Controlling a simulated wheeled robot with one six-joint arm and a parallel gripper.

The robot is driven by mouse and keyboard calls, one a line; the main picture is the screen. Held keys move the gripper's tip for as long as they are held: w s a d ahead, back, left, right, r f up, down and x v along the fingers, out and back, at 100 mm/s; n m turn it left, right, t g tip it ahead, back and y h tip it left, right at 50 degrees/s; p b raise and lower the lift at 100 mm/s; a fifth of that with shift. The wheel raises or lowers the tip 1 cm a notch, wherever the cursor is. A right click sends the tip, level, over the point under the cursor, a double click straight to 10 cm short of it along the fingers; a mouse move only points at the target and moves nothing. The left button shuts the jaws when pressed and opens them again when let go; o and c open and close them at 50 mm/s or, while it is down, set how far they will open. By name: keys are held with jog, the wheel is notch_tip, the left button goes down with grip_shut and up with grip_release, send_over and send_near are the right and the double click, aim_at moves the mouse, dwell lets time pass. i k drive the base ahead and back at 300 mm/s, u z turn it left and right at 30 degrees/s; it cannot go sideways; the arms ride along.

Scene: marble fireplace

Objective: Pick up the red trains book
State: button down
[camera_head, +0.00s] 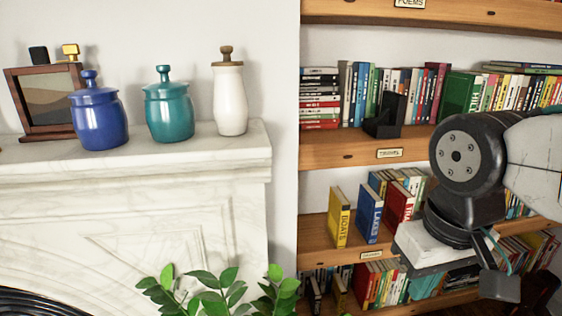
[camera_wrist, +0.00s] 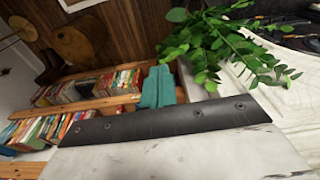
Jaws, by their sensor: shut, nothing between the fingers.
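The red trains book (camera_head: 399,205) stands upright on the middle shelf in the head view, spine outward. My arm partly covers its right side and the lettering. A blue lakes book (camera_head: 368,214) and a yellow boats book (camera_head: 339,217) stand to its left, with small gaps between them. I cannot pick out the red book in that view.
A marble mantel (camera_head: 200,150) holds a blue jar (camera_head: 98,115), a teal jar (camera_head: 169,110) and a white bottle (camera_head: 229,98). A leafy plant (camera_head: 225,293) stands below. Shelf boards (camera_head: 350,150) run above and below the red book, with more books behind it.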

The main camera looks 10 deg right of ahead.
aim_at(399, 202)
jog(key=z, duration=0.8)
